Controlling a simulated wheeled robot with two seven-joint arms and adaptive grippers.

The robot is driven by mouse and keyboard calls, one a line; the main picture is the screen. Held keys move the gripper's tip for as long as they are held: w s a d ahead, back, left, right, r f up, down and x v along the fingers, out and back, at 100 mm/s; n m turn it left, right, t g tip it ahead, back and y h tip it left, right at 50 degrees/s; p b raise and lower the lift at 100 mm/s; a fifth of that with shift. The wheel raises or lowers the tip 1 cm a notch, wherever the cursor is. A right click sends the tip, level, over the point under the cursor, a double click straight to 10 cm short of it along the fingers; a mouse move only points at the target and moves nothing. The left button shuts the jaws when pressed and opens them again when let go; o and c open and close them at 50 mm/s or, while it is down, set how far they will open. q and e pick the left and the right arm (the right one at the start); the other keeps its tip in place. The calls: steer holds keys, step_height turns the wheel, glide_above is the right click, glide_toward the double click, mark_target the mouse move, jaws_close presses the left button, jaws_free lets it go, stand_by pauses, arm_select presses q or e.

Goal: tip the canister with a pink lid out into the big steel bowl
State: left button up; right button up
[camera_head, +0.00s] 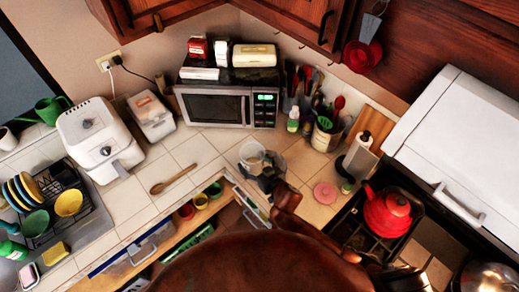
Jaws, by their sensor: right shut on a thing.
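My right gripper (264,174) is over the counter's inner corner, in front of the microwave. It is shut on a clear, pale canister (252,153), whose far end points away from the gripper. The canister seems tilted, and I cannot make out its contents. A flat pink disc, which looks like the pink lid (326,193), lies on the counter to the right, apart from the canister. My left gripper is out of view.
A microwave (222,107) stands behind. A utensil crock (323,135) and paper towel roll (358,152) stand to the right. A red kettle (387,211) sits on the stove. A wooden spoon (173,180) lies on the left counter. Below is an open drawer (165,240).

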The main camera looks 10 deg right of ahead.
mark_target(260, 157)
steer(key=d+y+p, duration=0.1)
steer(key=p, duration=0.1)
steer(key=w+n+p, duration=0.1)
steer(key=p, duration=0.1)
steer(key=shift+w+d+r+n+g+y, duration=0.15)
steer(key=shift+d+r+n+g+y, duration=0.15)
steer(key=shift+d+r+y, duration=0.1)
steer(key=shift+w+d+p, duration=0.15)
steer(key=shift+d+p, duration=0.35)
steer(key=shift+d, duration=0.05)
steer(key=shift+s+a+f+m+g+y+b, duration=0.6)
steer(key=shift+a+f+m+y+b, duration=0.3)
steer(key=shift+m, duration=0.1)
arm_select(q)
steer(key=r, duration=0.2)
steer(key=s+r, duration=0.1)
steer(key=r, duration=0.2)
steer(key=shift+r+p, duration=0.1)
steer(key=shift+p, duration=0.2)
arm_select(e)
steer(key=shift+r, duration=0.3)
steer(key=shift+s+f, duration=0.1)
steer(key=shift+a, duration=0.1)
steer(key=shift+s+a+f+m+g+y, duration=0.25)
steer(key=shift+m+y, duration=0.25)
steer(key=shift+m, duration=0.3)
steer(key=shift+s+a+f+m+g+y, duration=0.2)
steer(key=shift+a+f+m+y, duration=0.25)
steer(key=shift+m, duration=0.35)
steer(key=shift+r, duration=0.2)
